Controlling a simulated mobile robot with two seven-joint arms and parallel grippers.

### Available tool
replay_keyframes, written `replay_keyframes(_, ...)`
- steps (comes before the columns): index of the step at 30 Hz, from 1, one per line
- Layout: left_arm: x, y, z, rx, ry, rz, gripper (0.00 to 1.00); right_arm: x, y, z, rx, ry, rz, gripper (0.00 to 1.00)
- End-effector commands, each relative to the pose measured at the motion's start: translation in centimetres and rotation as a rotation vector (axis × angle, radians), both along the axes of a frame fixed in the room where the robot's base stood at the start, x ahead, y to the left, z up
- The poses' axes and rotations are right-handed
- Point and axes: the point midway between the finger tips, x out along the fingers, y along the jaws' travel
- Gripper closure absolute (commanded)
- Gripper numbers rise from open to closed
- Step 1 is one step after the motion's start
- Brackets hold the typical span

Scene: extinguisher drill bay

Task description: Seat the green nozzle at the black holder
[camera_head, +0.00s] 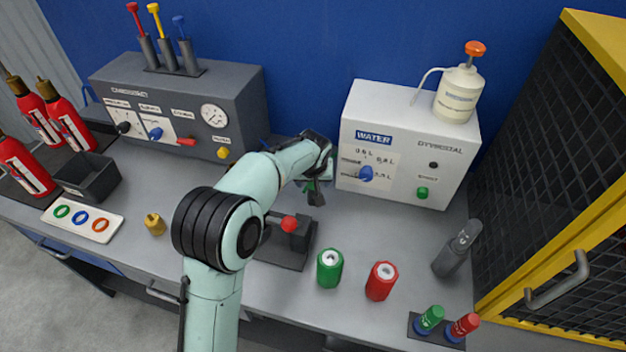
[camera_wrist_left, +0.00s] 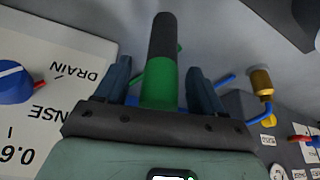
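The green nozzle (camera_wrist_left: 160,83) has a green body and a dark grey end (camera_wrist_left: 162,36). In the left wrist view it stands between the two blue fingers of my left gripper (camera_wrist_left: 160,75), which appear closed on it, though small gaps show beside it. In the head view the left gripper (camera_head: 318,186) is beside the white WATER unit, with the nozzle's dark end (camera_head: 317,197) pointing down above the bench. A dark upright holder-like piece (camera_head: 449,261) stands at the right of the bench; I cannot tell whether it is the black holder. My right gripper is not in view.
A black base (camera_head: 285,254) with a red knob sits beside my arm. Green (camera_head: 329,269) and red (camera_head: 380,282) cylinders stand at the front. A small rack (camera_head: 431,337) holds green and red caps. The white WATER unit (camera_head: 399,181) and yellow-framed cage (camera_head: 540,285) bound the right side.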

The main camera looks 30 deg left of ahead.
Motion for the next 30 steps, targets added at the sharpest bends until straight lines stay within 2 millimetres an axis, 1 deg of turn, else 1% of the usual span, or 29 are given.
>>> replay_keyframes(8,0.0,0.0,0.0,0.000,0.001,0.000,0.29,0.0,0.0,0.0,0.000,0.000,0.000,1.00)
replay_keyframes(11,-0.1,-0.1,0.4,-0.001,0.000,0.000,0.29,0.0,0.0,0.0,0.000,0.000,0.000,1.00)
replay_keyframes(13,-0.4,-0.3,1.2,-0.002,-0.002,-0.001,0.29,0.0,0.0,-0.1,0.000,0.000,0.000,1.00)
replay_keyframes(17,-1.2,-0.8,3.5,-0.002,-0.005,-0.003,0.29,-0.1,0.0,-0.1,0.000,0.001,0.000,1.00)
replay_keyframes(24,-3.0,-1.7,8.6,-0.001,-0.005,-0.002,0.29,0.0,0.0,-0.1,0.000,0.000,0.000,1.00)
replay_keyframes(27,-3.7,-2.0,10.2,-0.002,-0.003,0.000,0.29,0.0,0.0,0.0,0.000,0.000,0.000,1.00)
replay_keyframes(30,-4.1,-2.3,11.5,-0.001,-0.003,-0.002,0.29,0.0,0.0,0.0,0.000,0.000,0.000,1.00)
